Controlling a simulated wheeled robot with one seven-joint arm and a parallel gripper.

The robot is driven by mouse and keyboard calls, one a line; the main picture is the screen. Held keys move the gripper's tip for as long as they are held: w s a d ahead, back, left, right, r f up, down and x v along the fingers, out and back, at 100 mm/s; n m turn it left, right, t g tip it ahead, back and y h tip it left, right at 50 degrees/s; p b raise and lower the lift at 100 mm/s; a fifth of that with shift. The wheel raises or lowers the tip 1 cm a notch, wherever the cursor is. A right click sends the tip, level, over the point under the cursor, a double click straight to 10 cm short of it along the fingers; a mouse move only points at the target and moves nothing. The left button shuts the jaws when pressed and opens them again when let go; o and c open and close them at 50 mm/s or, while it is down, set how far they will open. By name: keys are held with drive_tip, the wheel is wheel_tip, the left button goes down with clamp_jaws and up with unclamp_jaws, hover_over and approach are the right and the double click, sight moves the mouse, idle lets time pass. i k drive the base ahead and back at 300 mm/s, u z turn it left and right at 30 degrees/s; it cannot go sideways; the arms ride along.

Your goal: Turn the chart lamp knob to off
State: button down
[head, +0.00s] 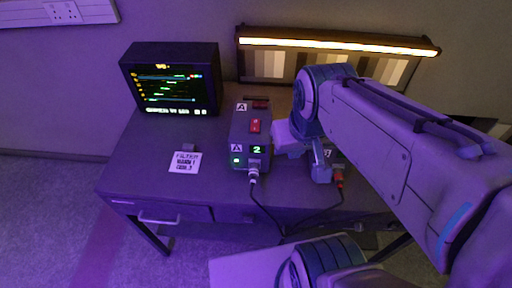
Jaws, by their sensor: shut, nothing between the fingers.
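The chart lamp (340,45) is a long dark bar at the back of the desk, and its strip glows warm white. A chart of grey patches (265,64) stands under it, partly behind my arm. I cannot make out the lamp's knob; my arm covers part of this area. My gripper (320,172) is over the right part of the desk, just right of a dark box (251,125) marked A. It looks shut and empty. Its fingertips are small and partly hidden, so I cannot tell whether they touch anything.
The box has a red switch and a green 2. A cable (262,208) runs from its front towards a red connector (339,180) on a partly hidden unit. A monitor (172,79) and a paper label (185,162) are on the left; the desk's front left is clear.

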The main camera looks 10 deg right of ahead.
sight(358, 226)
drive_tip(key=z, duration=3.25)
drive_tip(key=k, duration=0.7)
drive_tip(key=u, duration=0.95)
